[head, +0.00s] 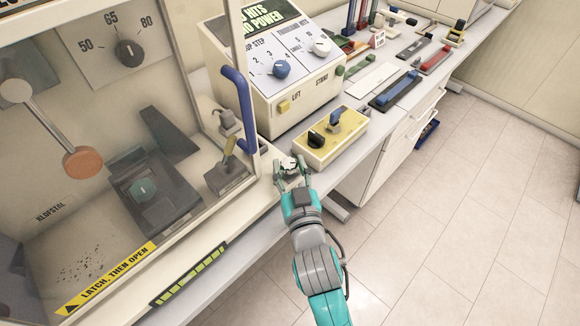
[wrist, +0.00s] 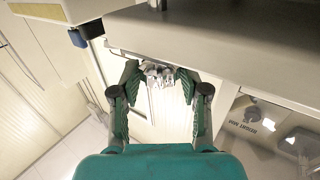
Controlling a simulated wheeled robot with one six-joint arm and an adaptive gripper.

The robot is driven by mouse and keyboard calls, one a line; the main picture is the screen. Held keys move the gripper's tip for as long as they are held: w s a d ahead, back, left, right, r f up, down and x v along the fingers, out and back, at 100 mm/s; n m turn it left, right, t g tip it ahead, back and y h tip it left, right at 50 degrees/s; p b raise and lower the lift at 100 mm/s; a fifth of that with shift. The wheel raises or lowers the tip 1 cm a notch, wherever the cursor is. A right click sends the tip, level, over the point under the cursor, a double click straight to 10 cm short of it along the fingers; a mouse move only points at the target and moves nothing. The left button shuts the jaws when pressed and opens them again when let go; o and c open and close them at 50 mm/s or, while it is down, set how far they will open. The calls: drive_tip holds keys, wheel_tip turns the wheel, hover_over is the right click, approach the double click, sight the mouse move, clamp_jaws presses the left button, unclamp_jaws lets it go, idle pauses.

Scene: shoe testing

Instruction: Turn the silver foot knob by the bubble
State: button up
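The silver foot knob (wrist: 158,73) shows in the wrist view as a ridged metal piece under the bench-top edge, between the tips of my gripper (wrist: 159,78). My gripper's two green fingers stand apart, one on each side of it. I cannot tell whether they touch it. In the head view my gripper (head: 292,175) is at the front right corner of the clear-fronted case (head: 185,238). A small pale round piece (head: 288,163) shows between its fingertips. I cannot make out the bubble for certain.
A yellow box (head: 341,147) with a black and a blue knob is just right of my gripper. A console (head: 297,95) with dials stands behind. A blue handle (head: 240,98) rises at the case's right edge. The floor (head: 450,220) at right is clear.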

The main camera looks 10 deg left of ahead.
drive_tip(key=c, duration=0.5)
drive_tip(key=shift+w+d+n+g+y, duration=0.15)
drive_tip(key=shift+n+g+y, duration=0.45)
drive_tip(key=shift+y, duration=0.6)
drive_tip(key=shift+d+n+g+y, duration=0.1)
drive_tip(key=shift+n+g+y, duration=0.4)
drive_tip(key=shift+n+y, duration=0.55)
drive_tip(key=shift+n+g+y, duration=0.5)
drive_tip(key=shift+n+y, duration=0.05)
drive_tip(key=shift+y, duration=0.1)
drive_tip(key=shift+n+g+y, duration=0.7)
drive_tip(key=shift+g+y, duration=0.2)
drive_tip(key=o, duration=1.1)
